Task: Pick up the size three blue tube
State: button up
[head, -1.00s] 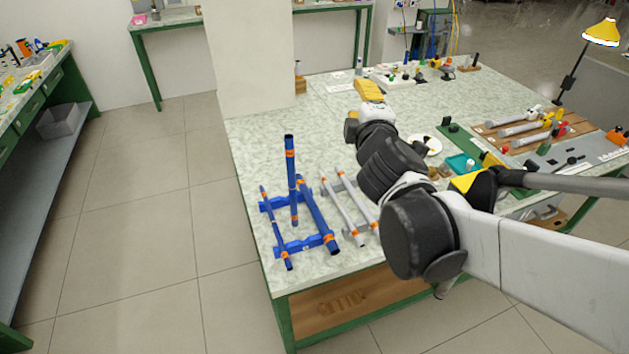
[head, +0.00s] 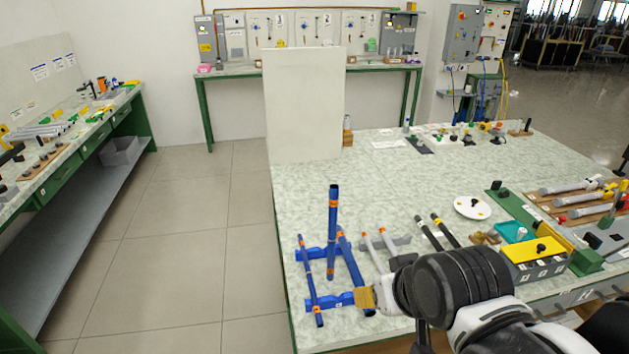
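Three blue tubes with orange bands are at a blue rack (head: 335,300) on the table's left side. I cannot read any size marks. My gripper (head: 365,298) shows only as a small tan piece beside a white wrist part. In the picture it overlaps the rack's near right corner; I cannot tell whether it touches. Its fingers are not clear.
Grey rods (head: 375,251) and black rods with yellow bands (head: 430,234) lie right of the blue rack. A white plate (head: 472,207), a yellow-topped box (head: 535,252) and a teal tray (head: 513,231) stand farther right. The table's middle back is clear.

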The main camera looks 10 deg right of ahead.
aim_at(334, 189)
jog(key=i+j+z, duration=0.15)
jog(key=j+z, duration=0.25)
jog(key=j, duration=0.3)
jog(key=j+z, duration=0.45)
jog(key=j, duration=0.2)
jog(key=j+z, duration=0.4)
jog(key=j, duration=0.35)
jog(key=i+j+z, duration=0.25)
jog(key=i+j, duration=0.1)
jog(key=i, duration=0.05)
